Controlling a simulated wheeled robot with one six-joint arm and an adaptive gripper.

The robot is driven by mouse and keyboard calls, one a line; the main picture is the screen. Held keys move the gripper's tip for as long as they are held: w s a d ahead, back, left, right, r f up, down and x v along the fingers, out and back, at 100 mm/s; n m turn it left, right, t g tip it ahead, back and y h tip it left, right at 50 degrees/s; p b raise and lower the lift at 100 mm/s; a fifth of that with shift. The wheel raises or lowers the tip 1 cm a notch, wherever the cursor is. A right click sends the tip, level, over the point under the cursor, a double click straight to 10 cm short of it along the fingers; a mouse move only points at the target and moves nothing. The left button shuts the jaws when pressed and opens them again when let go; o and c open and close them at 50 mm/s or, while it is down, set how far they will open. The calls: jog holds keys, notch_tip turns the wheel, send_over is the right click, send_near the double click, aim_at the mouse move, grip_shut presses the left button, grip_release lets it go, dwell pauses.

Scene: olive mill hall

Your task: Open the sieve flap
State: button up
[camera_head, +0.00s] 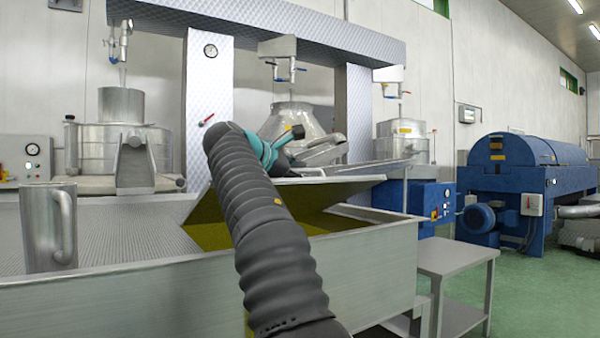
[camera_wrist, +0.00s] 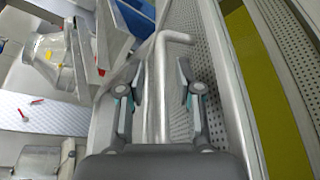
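The sieve flap (camera_head: 345,187) is a perforated metal panel on the long metal basin. In the head view it stands tilted up, with yellow-green oil (camera_head: 215,236) showing below it. Its bent metal bar handle (camera_wrist: 160,85) runs up the middle of the wrist view; the handle (camera_head: 308,171) also shows in the head view. My gripper (camera_wrist: 161,78) is open, with one finger on each side of the handle and a visible gap to it. In the head view my gripper (camera_head: 318,150) is just above the flap; its fingertips are hard to make out.
A metal jug (camera_head: 48,228) stands on the basin's left part. A low metal side table (camera_head: 455,258) stands right of the basin. Blue machines (camera_head: 525,165) are further right, with free green floor (camera_head: 535,290) before them. Metal vessels (camera_head: 122,145) stand behind.

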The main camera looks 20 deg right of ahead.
jog(key=shift+d, duration=0.15)
jog(key=v, duration=1.2)
jog(key=shift+s, duration=0.1)
